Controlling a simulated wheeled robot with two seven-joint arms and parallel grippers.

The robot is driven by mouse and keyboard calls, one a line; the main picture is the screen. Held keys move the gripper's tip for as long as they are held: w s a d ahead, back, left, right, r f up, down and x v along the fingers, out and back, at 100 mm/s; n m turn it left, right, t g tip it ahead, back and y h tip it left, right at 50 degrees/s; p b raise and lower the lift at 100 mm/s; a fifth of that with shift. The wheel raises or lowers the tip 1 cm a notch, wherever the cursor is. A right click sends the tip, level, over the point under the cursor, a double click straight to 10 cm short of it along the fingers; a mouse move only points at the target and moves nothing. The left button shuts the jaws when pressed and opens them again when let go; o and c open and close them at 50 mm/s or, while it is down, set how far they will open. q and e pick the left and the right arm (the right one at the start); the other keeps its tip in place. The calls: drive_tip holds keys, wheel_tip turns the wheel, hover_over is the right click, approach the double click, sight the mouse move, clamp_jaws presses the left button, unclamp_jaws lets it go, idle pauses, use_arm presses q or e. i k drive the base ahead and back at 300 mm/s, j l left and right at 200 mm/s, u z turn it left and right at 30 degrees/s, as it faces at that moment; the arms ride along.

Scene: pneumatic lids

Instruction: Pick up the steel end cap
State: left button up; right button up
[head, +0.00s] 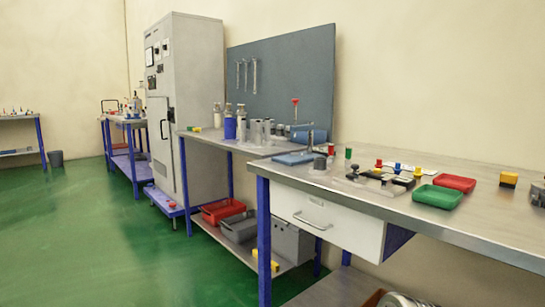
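I cannot clearly make out a steel end cap from this distance. A short dark grey cylinder (320,164) stands near the left end of the near workbench (440,212). Several grey metal cylinders (256,132) stand upright on the bench behind it. Round silvery metal parts (400,299) show at the bottom edge of the picture, below the near bench and partly cut off. I cannot tell whether any of these is the end cap. Neither of my grippers is in view.
The near bench holds a green tray (438,197), a red tray (455,183), a yellow block (509,179) and a dark fixture with coloured knobs (385,181). A white drawer (325,220) hangs beneath. A tall grey cabinet (190,100) stands behind. Green floor (90,240) at left is clear.

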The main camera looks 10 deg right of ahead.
sight(319, 162)
drive_tip(key=i+j+z, duration=0.4)
drive_tip(key=j, duration=0.2)
drive_tip(key=i+j+z, duration=0.35)
drive_tip(key=j, duration=0.4)
drive_tip(key=i+j+z, duration=0.2)
drive_tip(key=j, duration=0.2)
